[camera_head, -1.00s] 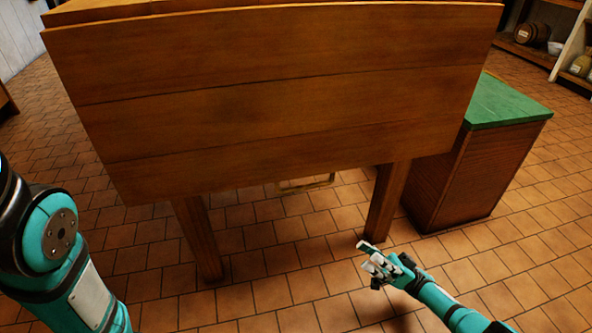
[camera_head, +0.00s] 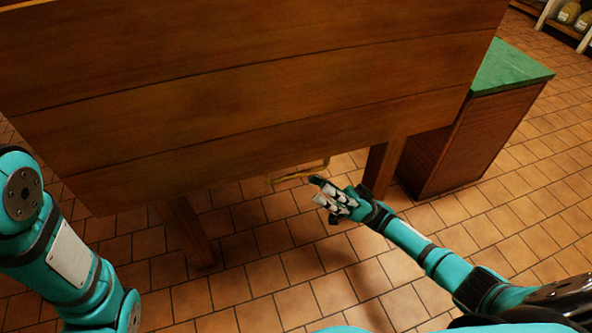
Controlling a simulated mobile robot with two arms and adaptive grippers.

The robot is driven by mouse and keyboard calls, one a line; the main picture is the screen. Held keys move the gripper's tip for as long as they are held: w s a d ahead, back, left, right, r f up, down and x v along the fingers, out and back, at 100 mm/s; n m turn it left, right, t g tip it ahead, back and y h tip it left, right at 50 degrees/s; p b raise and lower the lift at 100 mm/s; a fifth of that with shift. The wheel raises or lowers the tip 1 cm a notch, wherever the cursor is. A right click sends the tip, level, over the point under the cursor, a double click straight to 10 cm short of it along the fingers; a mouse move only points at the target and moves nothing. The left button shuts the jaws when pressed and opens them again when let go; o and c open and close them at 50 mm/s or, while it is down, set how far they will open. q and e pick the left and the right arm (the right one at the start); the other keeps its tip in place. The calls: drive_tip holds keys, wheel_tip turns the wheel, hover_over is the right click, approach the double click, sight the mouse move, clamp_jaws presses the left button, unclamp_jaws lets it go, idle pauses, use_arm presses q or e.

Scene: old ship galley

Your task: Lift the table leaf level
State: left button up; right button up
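The table leaf (camera_head: 240,90) hangs down as a broad wooden panel of several planks, filling the upper part of the view. Wooden table legs (camera_head: 183,232) show below its lower edge. My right gripper (camera_head: 322,192) is below the leaf's lower edge, near the right table leg (camera_head: 381,167), and looks apart from the leaf. Its fingers look spread, with nothing between them. My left arm comes in at the left, and its gripper is out of the picture.
A wooden cabinet (camera_head: 470,140) with a green top (camera_head: 505,68) stands right of the table. A thin brass-coloured bar or frame (camera_head: 302,172) shows beneath the leaf. Tiled floor (camera_head: 275,270) is clear in front. Shelves with jars (camera_head: 569,12) are at the far right.

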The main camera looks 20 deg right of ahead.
sight(300, 176)
drive_tip(key=b+x, duration=0.1)
drive_tip(key=x, duration=0.7)
drive_tip(key=shift+c, duration=0.2)
clamp_jaws()
drive_tip(key=shift+w+d, duration=0.1)
